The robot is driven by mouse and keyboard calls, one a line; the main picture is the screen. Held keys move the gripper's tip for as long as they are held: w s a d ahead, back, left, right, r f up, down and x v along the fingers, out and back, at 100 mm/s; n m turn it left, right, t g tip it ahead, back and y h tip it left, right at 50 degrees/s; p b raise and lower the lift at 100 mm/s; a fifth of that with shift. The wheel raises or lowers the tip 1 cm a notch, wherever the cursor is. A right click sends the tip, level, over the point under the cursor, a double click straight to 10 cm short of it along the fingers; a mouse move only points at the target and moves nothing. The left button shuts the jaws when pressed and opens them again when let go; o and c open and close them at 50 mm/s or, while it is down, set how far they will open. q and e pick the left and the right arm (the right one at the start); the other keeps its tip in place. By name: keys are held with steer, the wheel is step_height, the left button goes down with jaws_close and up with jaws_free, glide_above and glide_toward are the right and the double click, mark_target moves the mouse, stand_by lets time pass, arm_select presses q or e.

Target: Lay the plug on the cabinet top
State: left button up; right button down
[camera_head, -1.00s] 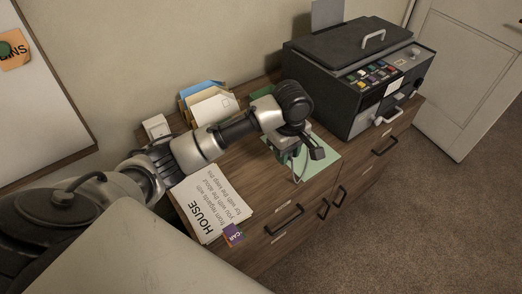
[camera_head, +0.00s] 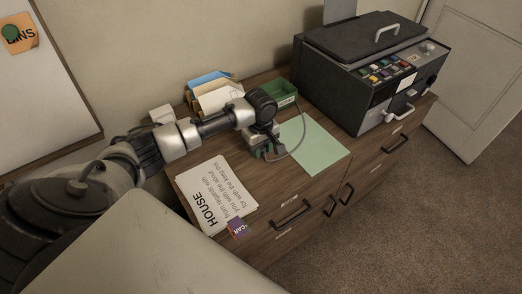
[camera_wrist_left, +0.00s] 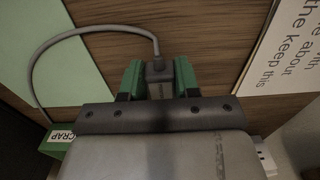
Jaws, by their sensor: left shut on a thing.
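My left gripper (camera_head: 264,153) is low over the brown wooden cabinet top (camera_head: 234,154), between the white printed sheets and the pale green sheet. In the left wrist view its green-padded fingers (camera_wrist_left: 158,78) are shut on the grey plug (camera_wrist_left: 157,66). A grey cable (camera_wrist_left: 92,30) leaves the plug and loops to the left. In the head view the cable (camera_head: 304,133) arcs over the green sheet towards the green tray. The gripper mostly hides the plug in the head view. I cannot tell whether the plug touches the wood. My right gripper is not in view.
White printed sheets (camera_head: 212,190) lie at the front left, the green sheet (camera_head: 316,147) to the right. A green tray (camera_head: 284,92), labelled SCRAP in the wrist view, and a paper holder (camera_head: 215,94) stand behind.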

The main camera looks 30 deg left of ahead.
arm_select(q)
steer(key=shift+f, duration=0.5)
steer(key=o, duration=0.9)
steer(key=shift+f, duration=0.1)
step_height(320, 180, up, 12)
steer(key=shift+a+r+p, duration=0.1)
steer(key=shift+r+p, duration=0.1)
steer(key=shift+p, duration=0.6)
steer(key=shift+w, duration=0.1)
